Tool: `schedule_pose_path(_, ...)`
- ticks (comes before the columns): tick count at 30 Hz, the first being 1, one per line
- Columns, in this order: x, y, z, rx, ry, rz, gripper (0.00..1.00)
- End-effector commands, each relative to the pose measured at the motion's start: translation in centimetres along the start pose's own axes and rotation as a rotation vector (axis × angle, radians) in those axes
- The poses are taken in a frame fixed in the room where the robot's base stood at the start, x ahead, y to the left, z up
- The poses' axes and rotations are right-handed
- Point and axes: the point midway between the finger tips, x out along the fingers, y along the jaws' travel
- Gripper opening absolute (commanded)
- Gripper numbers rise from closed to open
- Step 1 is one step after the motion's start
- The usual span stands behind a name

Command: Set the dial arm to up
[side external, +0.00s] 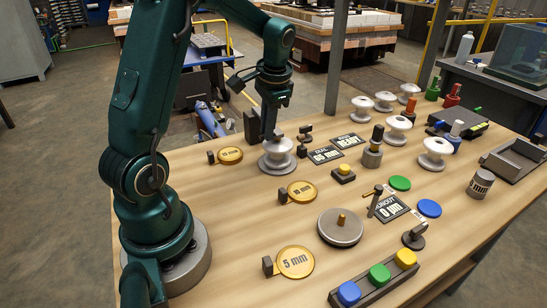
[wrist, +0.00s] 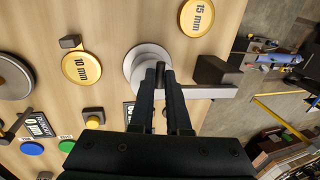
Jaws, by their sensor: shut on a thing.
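A thin dark post with a short arm (side external: 374,200), which looks like the dial arm, stands beside the sign reading 0 µm (side external: 392,206). Its tilt is hard to judge. It also shows as a dark bar (wrist: 15,128) at the left of the wrist view. My gripper (side external: 268,137) is far from it, at the white insulator (side external: 278,154) on a grey round base. The exact contact is hidden by the fingers.
Gold weights, such as the 5 mm disc (side external: 295,262), lie in front. A dark block (wrist: 215,70) stands beside my fingers. Several insulators fill the back right.

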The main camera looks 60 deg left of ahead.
Motion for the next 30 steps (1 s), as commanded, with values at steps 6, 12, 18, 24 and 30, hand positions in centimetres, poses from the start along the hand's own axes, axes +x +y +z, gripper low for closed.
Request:
schedule_pose_path(6,0.0,0.1,0.0,-0.001,0.001,0.002,0.0)
schedule_pose_path(12,-0.2,-0.1,-0.1,-0.004,0.002,0.02,0.0)
schedule_pose_path(18,-1.2,-0.7,-0.1,-0.007,0.002,0.101,0.0)
schedule_pose_path(24,-2.8,-1.9,-0.1,-0.008,0.005,0.254,0.0)
schedule_pose_path(30,-4.7,-3.5,-0.1,-0.002,0.006,0.264,0.0)
